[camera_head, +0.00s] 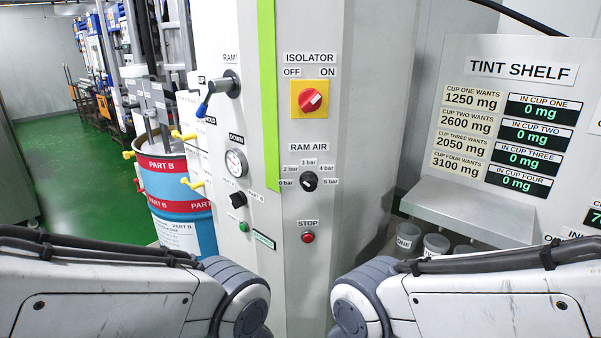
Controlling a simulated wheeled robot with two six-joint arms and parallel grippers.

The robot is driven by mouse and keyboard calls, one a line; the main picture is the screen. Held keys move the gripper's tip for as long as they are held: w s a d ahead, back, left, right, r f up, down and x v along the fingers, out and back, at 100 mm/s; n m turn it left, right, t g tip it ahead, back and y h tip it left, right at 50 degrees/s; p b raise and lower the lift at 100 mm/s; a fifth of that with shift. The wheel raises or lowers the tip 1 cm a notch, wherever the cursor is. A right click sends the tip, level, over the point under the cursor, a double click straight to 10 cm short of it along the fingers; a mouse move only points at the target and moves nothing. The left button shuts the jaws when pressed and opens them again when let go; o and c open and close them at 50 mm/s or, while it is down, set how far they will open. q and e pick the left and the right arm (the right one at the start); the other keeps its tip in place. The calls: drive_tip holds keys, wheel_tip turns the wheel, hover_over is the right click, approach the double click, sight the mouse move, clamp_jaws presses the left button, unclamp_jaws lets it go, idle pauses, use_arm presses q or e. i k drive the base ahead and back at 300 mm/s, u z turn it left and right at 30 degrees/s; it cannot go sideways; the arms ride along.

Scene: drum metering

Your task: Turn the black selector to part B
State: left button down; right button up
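A small black selector (238,200) sits on the left, angled face of the white cabinet, below the round gauge. A label to its right (257,196) ends in "B"; the rest is too oblique to read, and I cannot tell which way the selector points. A separate black knob (309,182) sits under the "RAM AIR" label on the front face, ringed by bar markings. My two arms come in at the lower left and lower right. Both grippers are out of the picture.
The cabinet also carries a red isolator switch (312,99), a red stop button (308,237), a green button (243,227), a gauge (236,163) and a ram lever (219,91). A "PART B" drum (170,190) stands left. Cups (436,244) stand by the tint shelf (470,215) at right.

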sight(239, 199)
drive_tip(key=u, duration=0.5)
drive_tip(key=k, duration=0.55)
drive_tip(key=u, duration=1.25)
drive_tip(key=i, duration=0.95)
drive_tip(key=z, duration=0.8)
drive_tip(key=i, duration=0.55)
drive_tip(key=z, duration=0.55)
